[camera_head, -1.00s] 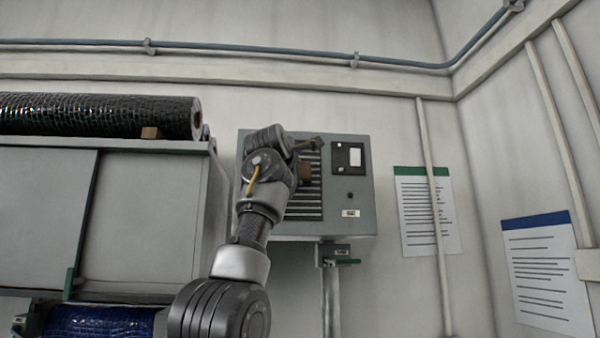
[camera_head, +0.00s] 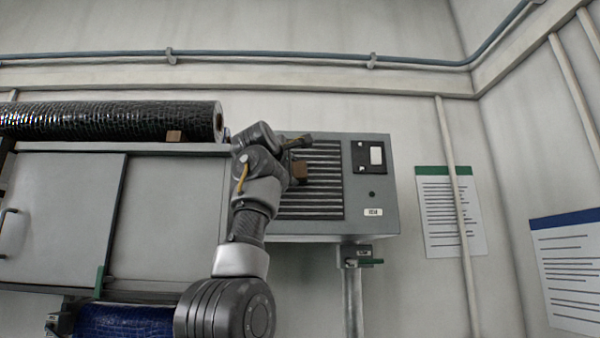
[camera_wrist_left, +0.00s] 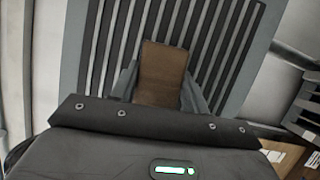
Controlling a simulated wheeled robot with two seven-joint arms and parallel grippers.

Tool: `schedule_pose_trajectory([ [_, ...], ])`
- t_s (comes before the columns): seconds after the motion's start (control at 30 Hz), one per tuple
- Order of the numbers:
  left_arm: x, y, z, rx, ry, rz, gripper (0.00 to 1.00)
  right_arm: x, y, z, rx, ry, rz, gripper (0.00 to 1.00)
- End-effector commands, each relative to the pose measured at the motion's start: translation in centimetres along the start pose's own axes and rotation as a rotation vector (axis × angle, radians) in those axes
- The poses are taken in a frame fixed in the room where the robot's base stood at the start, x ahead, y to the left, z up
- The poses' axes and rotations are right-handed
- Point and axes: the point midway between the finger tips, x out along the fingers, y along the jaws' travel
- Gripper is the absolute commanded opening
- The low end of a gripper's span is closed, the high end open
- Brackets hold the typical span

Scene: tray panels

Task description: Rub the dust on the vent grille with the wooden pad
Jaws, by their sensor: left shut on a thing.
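The vent grille (camera_head: 322,182) has dark horizontal slats and fills the left part of the front of a grey wall box. My left gripper (camera_head: 298,170) is in front of the grille's left half. It is shut on the wooden pad (camera_head: 300,169), a small brown block. In the left wrist view the wooden pad (camera_wrist_left: 161,73) stands between the two fingers, with the grille's slats (camera_wrist_left: 205,50) right behind it. I cannot tell whether the pad touches the slats. No separate dust patch can be made out. My right gripper is not in view.
The grey box (camera_head: 385,215) also carries a dark switch plate (camera_head: 368,157) to the right of the grille. A grey cabinet (camera_head: 165,215) with a dark roll (camera_head: 110,121) on top stands close on the left. A pipe and posted sheets (camera_head: 448,212) are on the right.

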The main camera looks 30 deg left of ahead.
Motion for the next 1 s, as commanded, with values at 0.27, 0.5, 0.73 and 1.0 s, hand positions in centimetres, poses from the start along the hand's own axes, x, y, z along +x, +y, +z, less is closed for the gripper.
schedule_pose_trajectory([
  [0.27,-0.2,0.0,-0.6,-0.001,0.001,-0.001,0.27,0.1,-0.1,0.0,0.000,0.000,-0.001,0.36],
  [0.5,-0.8,0.1,-2.1,-0.002,0.002,0.001,0.27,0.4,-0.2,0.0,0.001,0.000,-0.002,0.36],
  [0.73,-1.5,0.3,-3.9,-0.002,0.001,0.000,0.27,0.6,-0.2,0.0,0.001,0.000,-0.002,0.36],
  [1.0,-1.5,0.3,-4.0,0.000,0.001,-0.001,0.27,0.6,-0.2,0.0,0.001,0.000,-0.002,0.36],
])
